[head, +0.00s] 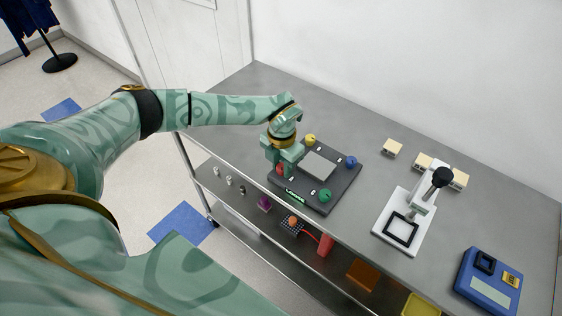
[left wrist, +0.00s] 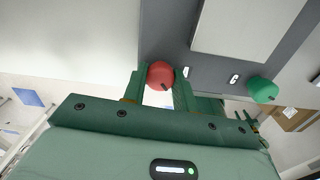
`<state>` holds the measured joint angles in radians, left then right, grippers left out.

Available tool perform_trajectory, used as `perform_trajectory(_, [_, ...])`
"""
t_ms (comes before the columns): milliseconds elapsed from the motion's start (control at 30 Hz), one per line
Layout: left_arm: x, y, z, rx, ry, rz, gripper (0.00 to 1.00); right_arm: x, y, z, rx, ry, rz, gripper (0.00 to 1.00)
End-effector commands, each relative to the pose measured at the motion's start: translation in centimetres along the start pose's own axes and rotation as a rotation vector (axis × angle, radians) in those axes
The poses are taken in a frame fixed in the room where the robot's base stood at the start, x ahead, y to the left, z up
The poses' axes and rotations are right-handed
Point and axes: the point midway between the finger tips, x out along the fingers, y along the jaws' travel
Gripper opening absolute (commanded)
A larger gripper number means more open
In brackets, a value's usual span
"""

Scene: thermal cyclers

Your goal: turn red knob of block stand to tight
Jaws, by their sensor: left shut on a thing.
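The block stand (head: 328,196) is a dark flat plate on the grey bench, with a light square block in its middle and a coloured knob near each corner. The red knob (head: 279,170) is at its left corner, partly hidden by my left gripper (head: 283,163). In the left wrist view the red knob (left wrist: 160,75) sits between the two green fingers of my left gripper (left wrist: 160,88), which is shut on it. A dark mark shows on the knob's lower right side. The green knob (head: 325,195), yellow knob (head: 310,139) and blue knob (head: 351,161) are free. My right gripper is not in view.
A white press with a black knob (head: 408,228) stands right of the stand. A blue device (head: 487,281) is at the front right, and cream blocks (head: 393,147) lie behind. Small items fill the lower shelf. The bench's far left is clear.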

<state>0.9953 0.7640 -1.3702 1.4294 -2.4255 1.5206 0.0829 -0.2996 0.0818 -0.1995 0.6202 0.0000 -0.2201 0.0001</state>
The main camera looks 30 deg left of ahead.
Motion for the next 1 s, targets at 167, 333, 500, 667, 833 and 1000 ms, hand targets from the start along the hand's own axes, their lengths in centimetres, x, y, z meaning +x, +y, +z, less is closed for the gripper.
perform_trajectory(167, [-0.4, 0.1, 0.2, 0.163, -0.005, 0.002, 0.05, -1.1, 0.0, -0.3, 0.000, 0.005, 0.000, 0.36])
perform_trajectory(333, [-0.4, 0.1, 0.2, 0.326, -0.005, 0.002, 0.05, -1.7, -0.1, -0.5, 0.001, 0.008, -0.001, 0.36])
perform_trajectory(500, [-0.4, 0.1, 0.2, 0.487, -0.005, 0.003, 0.05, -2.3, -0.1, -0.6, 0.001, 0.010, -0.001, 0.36])
perform_trajectory(667, [-0.4, 0.1, 0.2, 0.637, -0.005, 0.003, 0.05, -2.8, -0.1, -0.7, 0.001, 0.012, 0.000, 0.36])
perform_trajectory(833, [-0.3, 0.1, 0.2, 0.800, -0.005, 0.003, 0.05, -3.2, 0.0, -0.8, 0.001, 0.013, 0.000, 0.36])
perform_trajectory(1000, [-0.3, 0.1, 0.2, 0.961, -0.005, 0.004, 0.05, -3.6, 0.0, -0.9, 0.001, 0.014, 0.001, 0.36])
